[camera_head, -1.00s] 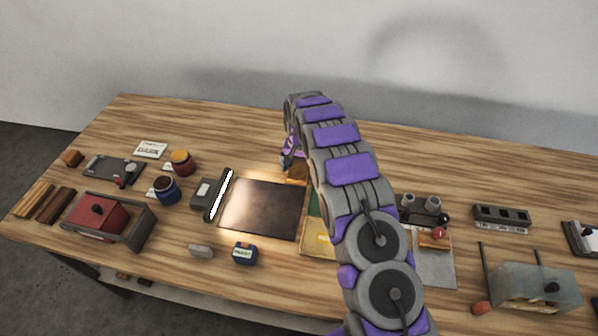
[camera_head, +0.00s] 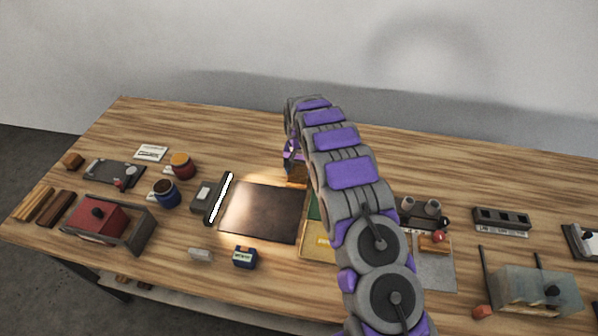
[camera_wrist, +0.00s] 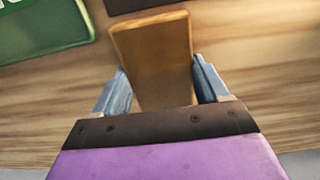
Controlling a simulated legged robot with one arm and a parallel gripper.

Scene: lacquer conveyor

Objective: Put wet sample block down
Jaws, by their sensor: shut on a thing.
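The sample block (camera_wrist: 152,55) is an orange-brown wooden piece. In the wrist view it sits between the two fingers of my gripper (camera_wrist: 162,90), which is shut on it. The wood of the table shows around it; I cannot tell whether the block touches the table. In the head view the block (camera_head: 296,172) shows just below my gripper (camera_head: 293,158), behind the right end of the dark plate (camera_head: 262,208). My arm hides part of the area to its right.
A green tray (camera_wrist: 40,30) lies at the upper left of the wrist view. A bright lamp bar (camera_head: 220,198) stands left of the plate. Two jars, red (camera_head: 182,168) and blue (camera_head: 165,195), stand farther left. The table behind the plate is largely clear.

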